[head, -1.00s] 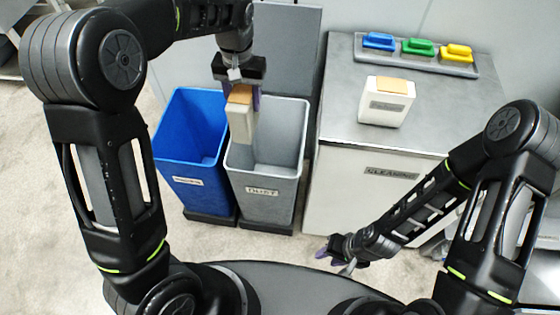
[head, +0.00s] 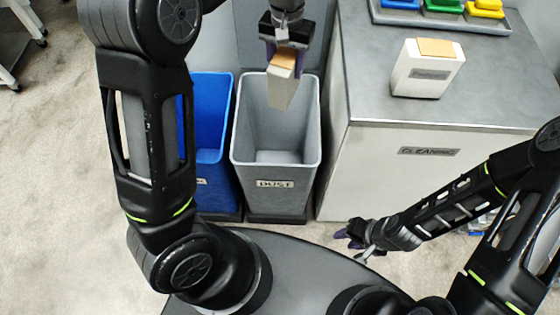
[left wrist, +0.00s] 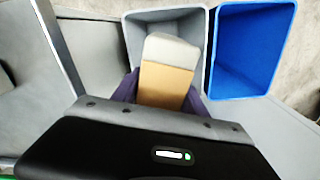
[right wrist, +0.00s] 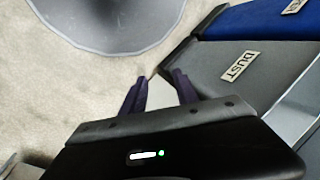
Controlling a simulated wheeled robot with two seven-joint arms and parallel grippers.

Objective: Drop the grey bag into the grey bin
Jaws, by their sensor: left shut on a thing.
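The grey bag (head: 281,88), a pale block shape with a tan top, hangs from my left gripper (head: 284,58). My left gripper is shut on it above the opening of the grey bin (head: 275,176), which is labelled DUST. In the left wrist view, the bag (left wrist: 169,70) sits between the fingers, with the grey bin's rim (left wrist: 133,50) around and beyond it. The bag appears apart from the bin's walls. My right gripper (head: 355,238) is low in front of the cabinet. In the right wrist view (right wrist: 158,88) its fingers are apart and empty.
A blue bin (head: 212,120) stands close left of the grey bin. A cabinet labelled CLEANING (head: 400,165) stands close on the right. On it are a white box with a tan top (head: 427,72) and a tray with blue, green and yellow items (head: 440,18).

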